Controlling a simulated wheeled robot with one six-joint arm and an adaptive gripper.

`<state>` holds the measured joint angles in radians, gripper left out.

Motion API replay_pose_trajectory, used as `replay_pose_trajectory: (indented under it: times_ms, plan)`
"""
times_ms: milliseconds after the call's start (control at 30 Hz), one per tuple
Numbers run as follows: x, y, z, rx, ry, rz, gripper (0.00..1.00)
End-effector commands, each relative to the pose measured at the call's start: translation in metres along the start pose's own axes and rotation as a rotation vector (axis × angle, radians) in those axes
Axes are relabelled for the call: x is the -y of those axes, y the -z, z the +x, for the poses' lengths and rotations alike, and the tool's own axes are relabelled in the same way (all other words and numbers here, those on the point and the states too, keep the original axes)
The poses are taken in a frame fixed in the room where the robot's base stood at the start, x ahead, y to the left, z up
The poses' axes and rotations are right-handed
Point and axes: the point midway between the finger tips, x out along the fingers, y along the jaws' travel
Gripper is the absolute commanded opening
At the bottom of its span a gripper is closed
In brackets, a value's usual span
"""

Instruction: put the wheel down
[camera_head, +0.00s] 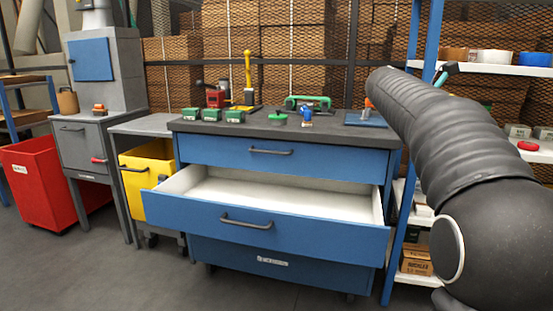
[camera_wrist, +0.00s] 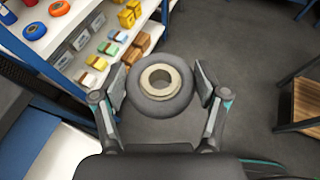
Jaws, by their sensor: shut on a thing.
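The wheel (camera_wrist: 160,106) has a dark grey tyre and a pale tan hub ring with a hole. In the wrist view it sits between the two fingers of my gripper (camera_wrist: 162,86), which is shut on it. The wheel is held up, with dark floor seen beyond it. In the head view my arm covers the right side, and the wheel is hidden. Only a small teal and black part of my gripper (camera_head: 445,73) shows past the arm, by the shelf rack.
A white-shelved rack (camera_wrist: 88,50) holds small boxes and rolls at the left of the wrist view. A blue workbench (camera_head: 285,157) carries tools and has an open, empty drawer (camera_head: 280,188). A yellow bin (camera_head: 133,175) and red bin (camera_head: 40,190) stand left. Grey floor is clear in front.

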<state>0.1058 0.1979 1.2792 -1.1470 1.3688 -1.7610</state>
Motion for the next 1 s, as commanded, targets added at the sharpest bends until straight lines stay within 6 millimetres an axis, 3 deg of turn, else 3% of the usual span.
replay_pose_trajectory:
  times_ms: [133,367,567,800,1000]
  plan:
    - [-0.001,0.021,-0.003,-0.001,-0.042,-0.018,0.31]
    - [-0.009,0.087,-0.011,-0.001,-0.175,-0.078,0.31]
    - [-0.017,0.159,-0.02,-0.002,-0.321,-0.138,0.31]
    - [-0.03,0.266,-0.032,-0.003,-0.536,-0.234,0.31]
    - [-0.039,0.34,-0.041,-0.005,-0.689,-0.297,0.31]
